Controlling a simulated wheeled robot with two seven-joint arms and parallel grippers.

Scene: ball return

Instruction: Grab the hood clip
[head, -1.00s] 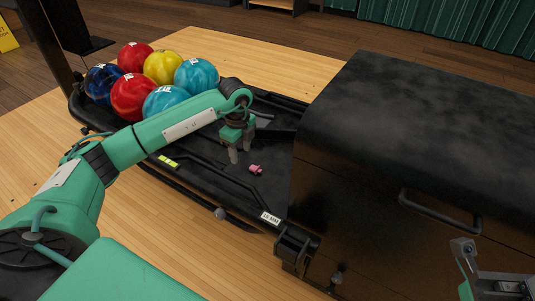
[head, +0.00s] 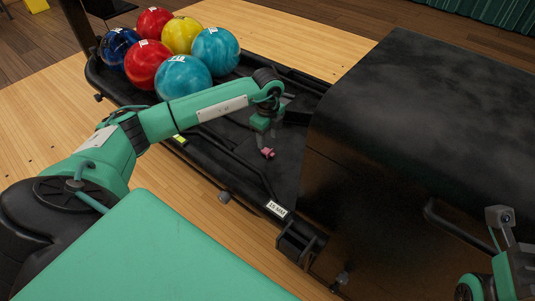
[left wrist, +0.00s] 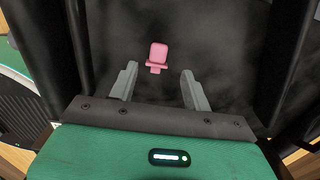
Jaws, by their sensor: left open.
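The hood clip is a small pink piece (head: 268,153) lying on the black ball return tray, near the dark hood. It also shows in the left wrist view (left wrist: 157,57), just ahead of and between the fingertips. My left gripper (head: 265,141) hangs above the tray right by the clip. In the left wrist view its two grey fingers (left wrist: 159,82) are apart with nothing between them. The gap to the clip is small, and its height is hard to tell. Part of my right arm shows at the lower right, but whether its gripper is open cannot be made out.
The big black hood (head: 400,130) with a handle stands right of the clip. Several bowling balls, including a yellow one (head: 181,35), sit at the tray's far left end. A tray rail (head: 235,166) runs along the near side. Wooden floor surrounds the return.

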